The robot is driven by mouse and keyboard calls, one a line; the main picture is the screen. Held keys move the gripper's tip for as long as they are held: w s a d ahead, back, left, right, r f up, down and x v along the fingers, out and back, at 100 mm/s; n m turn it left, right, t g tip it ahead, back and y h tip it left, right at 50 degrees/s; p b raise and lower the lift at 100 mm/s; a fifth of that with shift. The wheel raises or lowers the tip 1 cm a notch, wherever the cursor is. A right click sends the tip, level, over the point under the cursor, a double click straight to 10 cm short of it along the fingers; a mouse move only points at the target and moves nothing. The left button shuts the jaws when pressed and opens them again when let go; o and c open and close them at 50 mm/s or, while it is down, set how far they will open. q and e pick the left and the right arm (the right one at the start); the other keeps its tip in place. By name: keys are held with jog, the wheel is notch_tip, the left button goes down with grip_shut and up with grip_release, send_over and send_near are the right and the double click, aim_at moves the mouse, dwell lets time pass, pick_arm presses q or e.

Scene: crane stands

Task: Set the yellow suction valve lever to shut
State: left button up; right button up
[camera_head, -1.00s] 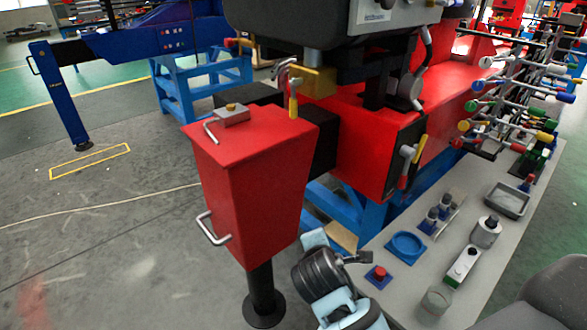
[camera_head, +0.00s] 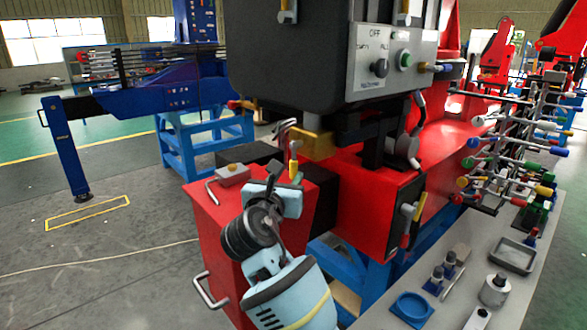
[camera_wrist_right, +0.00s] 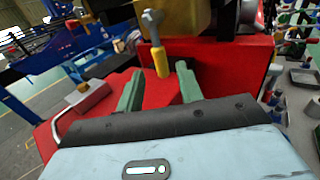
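A yellow lever (camera_head: 294,165) with a grey hub hangs downward from a brass block (camera_head: 311,145) above the red tank. It also shows in the right wrist view (camera_wrist_right: 159,60). My right gripper (camera_head: 283,180) is close to this lever. In the right wrist view the green fingers of my right gripper (camera_wrist_right: 158,84) are spread apart with nothing between them. The lever's lower end is just beyond and above the gap, and I cannot tell how far. My left gripper is not in view.
A red tank (camera_head: 208,212) with a handle stands below my right gripper. Another yellow-and-grey lever (camera_head: 418,211) is on the red housing to the right. A black control box (camera_head: 290,75) overhangs the brass block. A bench (camera_head: 455,285) with small parts is at the right.

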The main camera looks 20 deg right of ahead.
aim_at(293, 170)
jog(key=x, duration=0.6)
jog(key=shift+w+d, duration=0.1)
jog(key=shift+d, duration=0.1)
jog(key=shift+c, duration=0.5)
grip_shut()
